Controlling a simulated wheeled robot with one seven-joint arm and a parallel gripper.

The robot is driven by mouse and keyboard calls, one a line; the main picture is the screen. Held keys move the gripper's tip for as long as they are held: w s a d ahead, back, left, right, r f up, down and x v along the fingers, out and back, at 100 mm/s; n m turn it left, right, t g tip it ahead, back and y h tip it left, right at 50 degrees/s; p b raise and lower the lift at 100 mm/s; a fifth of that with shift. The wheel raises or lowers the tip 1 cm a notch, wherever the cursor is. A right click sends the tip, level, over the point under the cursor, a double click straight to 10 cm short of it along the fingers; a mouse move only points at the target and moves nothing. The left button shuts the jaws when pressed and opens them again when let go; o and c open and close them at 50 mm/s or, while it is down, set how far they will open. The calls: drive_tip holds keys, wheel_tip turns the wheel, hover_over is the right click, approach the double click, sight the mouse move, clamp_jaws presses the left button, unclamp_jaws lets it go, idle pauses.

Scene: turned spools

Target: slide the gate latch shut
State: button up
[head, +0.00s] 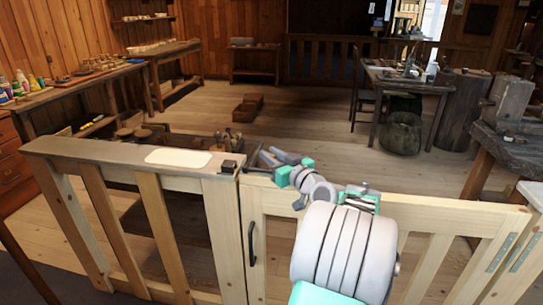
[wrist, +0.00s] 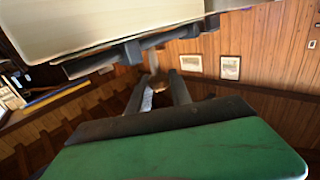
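The wooden gate (head: 425,213) stands next to the fixed fence (head: 185,200), with a dark handle (head: 252,243) on its front. A black latch keeper (head: 229,167) sits on the fence's top rail at the gate side. The dark latch bar (wrist: 95,64) runs along pale wood in the wrist view; in the head view it is mostly hidden around my gripper. My gripper (head: 253,162) is at the latch, just right of the keeper. In the wrist view my gripper (wrist: 155,80) has its two dark fingers apart, tips close to the bar. I cannot tell whether they touch it.
A pale card (head: 178,158) lies on the fence top. Behind the gate is open floor with a wooden box (head: 247,107). Workbenches stand at left (head: 72,85) and right (head: 408,83). A heavy bench (head: 522,146) is near the gate's right end.

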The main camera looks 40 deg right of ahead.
clamp_jaws()
idle(0.9)
